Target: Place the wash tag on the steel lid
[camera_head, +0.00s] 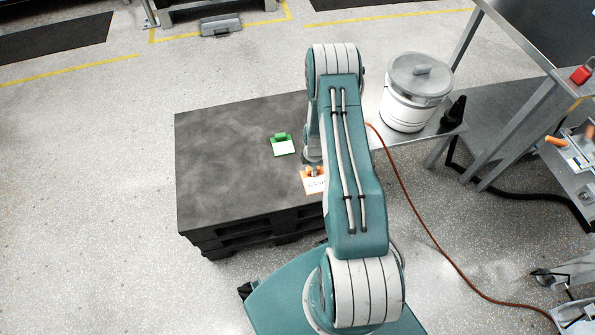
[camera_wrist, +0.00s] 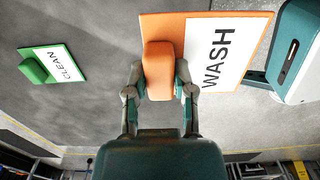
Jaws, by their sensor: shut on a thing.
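The wash tag (camera_head: 314,184) is a white card with an orange border and an orange grip block. In the wrist view the tag (camera_wrist: 222,52) shows the word WASH, and my gripper (camera_wrist: 158,85) is shut on its orange block. In the head view my arm partly hides the gripper and the tag, over the near right part of the dark pallet top. I cannot tell whether the tag touches that top. The steel lid (camera_head: 421,72) is round and grey with a handle, and sits on a white bucket at the right, apart from my gripper.
A green clean tag (camera_head: 283,145) lies on the dark pallet top (camera_head: 225,160), also seen in the wrist view (camera_wrist: 62,66). The white bucket (camera_head: 405,110) stands on a low steel shelf beside a black bottle (camera_head: 455,110). A steel table (camera_head: 540,40) rises at the right. An orange hose crosses the floor.

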